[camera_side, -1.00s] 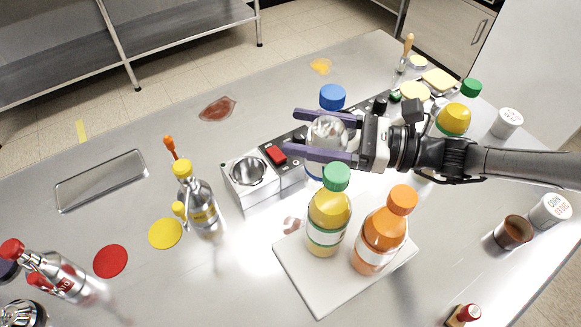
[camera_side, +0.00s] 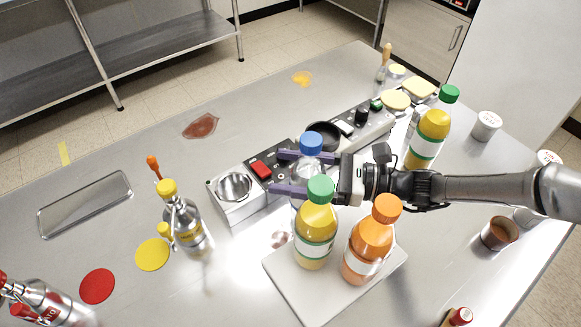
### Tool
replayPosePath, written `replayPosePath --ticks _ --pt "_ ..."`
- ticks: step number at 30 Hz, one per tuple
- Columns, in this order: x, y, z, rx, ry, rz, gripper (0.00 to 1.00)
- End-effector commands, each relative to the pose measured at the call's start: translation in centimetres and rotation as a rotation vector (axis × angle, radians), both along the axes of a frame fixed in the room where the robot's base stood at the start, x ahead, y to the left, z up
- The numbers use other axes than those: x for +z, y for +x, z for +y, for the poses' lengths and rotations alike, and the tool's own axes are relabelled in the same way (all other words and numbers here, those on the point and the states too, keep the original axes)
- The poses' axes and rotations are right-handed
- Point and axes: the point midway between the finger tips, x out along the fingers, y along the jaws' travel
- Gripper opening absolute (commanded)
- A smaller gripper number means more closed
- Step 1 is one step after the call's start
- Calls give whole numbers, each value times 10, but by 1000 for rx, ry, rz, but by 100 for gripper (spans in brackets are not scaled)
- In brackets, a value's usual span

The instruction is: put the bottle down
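The clear bottle with a blue cap (camera_side: 311,143) is upright between the two purple fingers of my gripper (camera_side: 297,173). The fingers are closed around its body, one on its far side and one on its near side. Its lower part is partly hidden by the near finger and the green-capped yellow bottle, so I cannot tell whether its base touches the table. The green-capped yellow bottle (camera_side: 315,235) and an orange bottle (camera_side: 368,247) stand on a white board (camera_side: 303,291) just in front of my gripper.
A control box with a metal cup (camera_side: 234,186) and a red switch (camera_side: 261,170) lies left of and behind my gripper. Another green-capped bottle (camera_side: 429,137) stands behind my arm. A yellow-capped bottle (camera_side: 184,222) is at left, near yellow (camera_side: 152,254) and red (camera_side: 97,286) discs.

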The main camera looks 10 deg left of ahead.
Motion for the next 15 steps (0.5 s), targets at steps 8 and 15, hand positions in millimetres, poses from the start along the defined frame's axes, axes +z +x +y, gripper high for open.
replayPosePath --ticks 8,15 --pt "0 0 0 0 -1 0 100" --pt "4 1 -8 -2 -1 1 100"
